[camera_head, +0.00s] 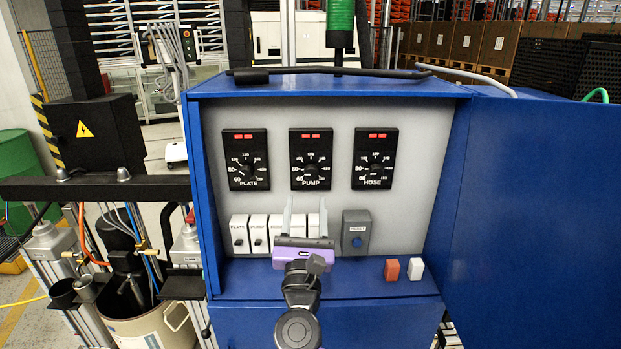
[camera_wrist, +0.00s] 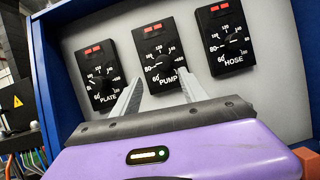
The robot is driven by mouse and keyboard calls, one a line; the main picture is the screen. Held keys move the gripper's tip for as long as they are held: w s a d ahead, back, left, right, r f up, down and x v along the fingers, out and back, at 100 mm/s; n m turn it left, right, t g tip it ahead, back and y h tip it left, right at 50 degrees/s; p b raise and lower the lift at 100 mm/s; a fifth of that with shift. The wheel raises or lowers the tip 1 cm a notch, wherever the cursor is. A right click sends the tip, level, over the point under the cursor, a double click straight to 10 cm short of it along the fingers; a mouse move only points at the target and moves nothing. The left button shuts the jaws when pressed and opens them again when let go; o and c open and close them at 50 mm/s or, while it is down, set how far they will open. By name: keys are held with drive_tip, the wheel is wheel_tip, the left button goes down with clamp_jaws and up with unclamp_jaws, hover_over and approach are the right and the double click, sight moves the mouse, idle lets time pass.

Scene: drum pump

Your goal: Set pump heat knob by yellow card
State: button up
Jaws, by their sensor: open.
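The PUMP heat dial (camera_head: 310,159) is the middle of three black dial plates on the grey panel. It has two red indicators on top, a numbered scale and a small black knob, and it also shows in the wrist view (camera_wrist: 157,50). The knob's exact setting is too small to read surely. My gripper (camera_head: 305,204) is open and empty, with a purple body. Its two fingers point up below the PUMP dial, in front of the switch row, and look apart from the knob. No yellow card shows in either view.
The PLATE dial (camera_head: 246,160) and HOSE dial (camera_head: 374,158) flank it. White switches (camera_head: 239,235) and a grey box with a blue button (camera_head: 356,232) sit below. Orange (camera_head: 391,270) and white (camera_head: 416,269) blocks stand on the ledge. The blue door (camera_head: 540,200) stands open at right.

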sight(311, 176)
drive_tip(key=shift+n+h, duration=0.4)
drive_tip(key=x, duration=0.4)
drive_tip(key=p+x, duration=0.1)
drive_tip(key=x, duration=0.2)
drive_tip(key=shift+w+d+r, duration=0.25)
drive_tip(key=shift+w+r, duration=0.05)
clamp_jaws()
